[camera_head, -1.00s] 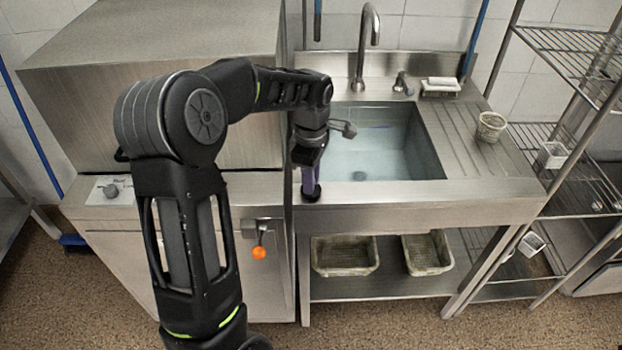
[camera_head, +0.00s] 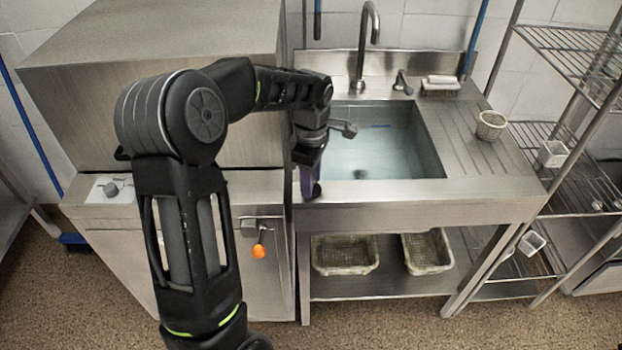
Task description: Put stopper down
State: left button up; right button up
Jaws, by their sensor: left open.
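The stopper (camera_head: 316,190) looks like a small dark piece on the steel front rim of the sink, near its left corner. My left gripper (camera_head: 307,186) points down there with its purple fingers just left of the stopper. It is open; the fingers partly overlap the stopper in this view, so I cannot tell whether they touch it. The sink basin (camera_head: 436,150) lies behind and to the right, with a dark round spot on its bottom. My right gripper is not in view.
A perforated basket (camera_head: 490,126) sits on the drainboard. Two baskets (camera_head: 345,268) (camera_head: 427,265) lie on the lower shelf. A wire rack (camera_head: 560,130) stands at right. The front rim right of the stopper is clear.

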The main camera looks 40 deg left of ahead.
pick_arm(q)
notch_tip(320, 180, up, 12)
dwell(0.5)
